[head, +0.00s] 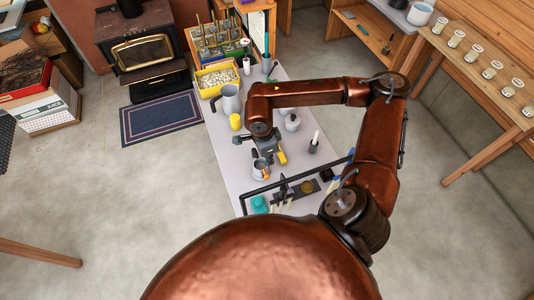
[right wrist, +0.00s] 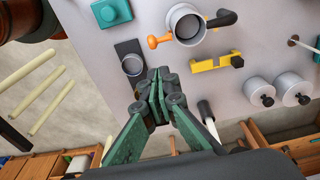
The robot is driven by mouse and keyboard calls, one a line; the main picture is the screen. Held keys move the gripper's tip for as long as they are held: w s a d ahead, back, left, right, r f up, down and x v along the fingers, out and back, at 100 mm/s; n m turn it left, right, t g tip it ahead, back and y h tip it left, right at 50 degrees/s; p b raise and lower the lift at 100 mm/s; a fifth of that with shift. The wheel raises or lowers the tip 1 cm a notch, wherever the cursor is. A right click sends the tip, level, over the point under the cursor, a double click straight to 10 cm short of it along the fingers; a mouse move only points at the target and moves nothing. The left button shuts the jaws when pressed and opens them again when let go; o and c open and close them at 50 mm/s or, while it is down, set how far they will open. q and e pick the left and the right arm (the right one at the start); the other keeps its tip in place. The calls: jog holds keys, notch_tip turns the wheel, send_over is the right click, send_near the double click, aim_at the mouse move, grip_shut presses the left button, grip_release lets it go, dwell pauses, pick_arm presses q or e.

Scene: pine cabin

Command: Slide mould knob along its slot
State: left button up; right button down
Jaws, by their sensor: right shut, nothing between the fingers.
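My right gripper (head: 266,152) is over the grey worktable, pointing down. In the right wrist view its green fingers (right wrist: 158,76) are together and empty. Beside the fingertips is a dark plate with a round metal ring (right wrist: 132,65). A grey metal cup (right wrist: 186,24) has an orange knob on a short stem (right wrist: 154,42) and a black handle. A yellow bracket with a dark knob (right wrist: 215,62) lies near it. I cannot tell for sure which part is the mould knob, and I see no clear slot. My left gripper is not in view.
A teal block (right wrist: 112,12) and pale sticks (right wrist: 45,85) lie nearby. On the worktable (head: 225,150) stand a grey jug (head: 230,99), a yellow cup (head: 235,121) and a candle in a dark holder (head: 314,144). Two grey lidded pots (right wrist: 275,90) stand at the right.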

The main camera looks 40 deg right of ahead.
jog(key=f, duration=0.2)
jog(key=f+p, duration=0.1)
jog(key=f, duration=0.2)
jog(key=a+f, duration=0.1)
jog(key=f, duration=0.2)
jog(key=shift+w+p, duration=0.15)
jog(key=shift+p, duration=0.2)
jog(key=shift+f, duration=0.1)
